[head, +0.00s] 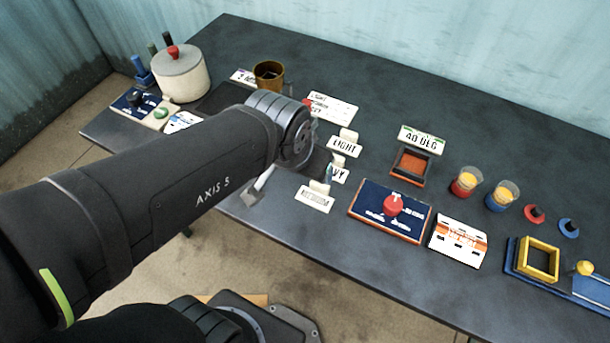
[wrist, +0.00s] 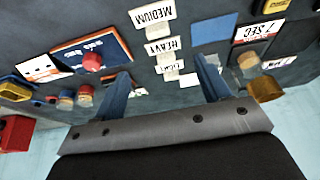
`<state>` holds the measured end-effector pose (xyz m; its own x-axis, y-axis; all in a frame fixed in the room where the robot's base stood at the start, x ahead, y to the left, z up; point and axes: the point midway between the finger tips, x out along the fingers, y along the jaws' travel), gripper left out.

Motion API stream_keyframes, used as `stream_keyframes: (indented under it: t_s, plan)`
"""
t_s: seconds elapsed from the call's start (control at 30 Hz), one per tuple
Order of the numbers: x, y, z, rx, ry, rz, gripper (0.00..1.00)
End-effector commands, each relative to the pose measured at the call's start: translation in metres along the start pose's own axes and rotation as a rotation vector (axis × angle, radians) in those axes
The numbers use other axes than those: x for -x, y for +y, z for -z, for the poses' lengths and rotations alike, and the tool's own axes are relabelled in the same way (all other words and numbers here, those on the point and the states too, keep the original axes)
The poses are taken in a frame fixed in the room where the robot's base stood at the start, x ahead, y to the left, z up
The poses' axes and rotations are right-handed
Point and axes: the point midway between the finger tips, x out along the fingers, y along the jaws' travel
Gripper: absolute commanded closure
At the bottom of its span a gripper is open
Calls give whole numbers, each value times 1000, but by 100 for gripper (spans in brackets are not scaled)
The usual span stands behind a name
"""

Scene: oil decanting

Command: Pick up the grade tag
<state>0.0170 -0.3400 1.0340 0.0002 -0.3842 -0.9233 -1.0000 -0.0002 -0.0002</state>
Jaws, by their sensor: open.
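Three white grade tags stand in a column on the dark table: LIGHT (head: 344,146), HEAVY (head: 340,176), partly covered by my gripper, and MEDIUM (head: 315,198). In the wrist view MEDIUM (wrist: 152,16) is at the top, HEAVY (wrist: 162,46) below it, and LIGHT (wrist: 168,68) lowest. My gripper (wrist: 165,88) is open and empty, its two blue-grey fingers spread to either side of the column in that view. The fingers appear apart from the tags. In the head view my arm hides much of the gripper.
Right of the tags are a blue panel with a red knob (head: 393,205), an orange-and-white card (head: 458,241) and a square tray (head: 411,167). Filled cups (head: 467,182) stand farther right. A brass cup (head: 268,73) and white pot (head: 181,77) are behind my arm.

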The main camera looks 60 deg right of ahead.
Motion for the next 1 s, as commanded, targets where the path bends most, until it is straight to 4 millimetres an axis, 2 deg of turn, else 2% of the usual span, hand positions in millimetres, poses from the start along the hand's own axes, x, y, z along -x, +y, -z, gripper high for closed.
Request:
stream_keyframes:
  t_s: [0.2,0.6,1.0]
  plan:
    - [-33,0,-1,0,-7,0,31]
    - [-84,0,0,0,-4,0,31]
    - [-105,2,0,0,-4,0,31]
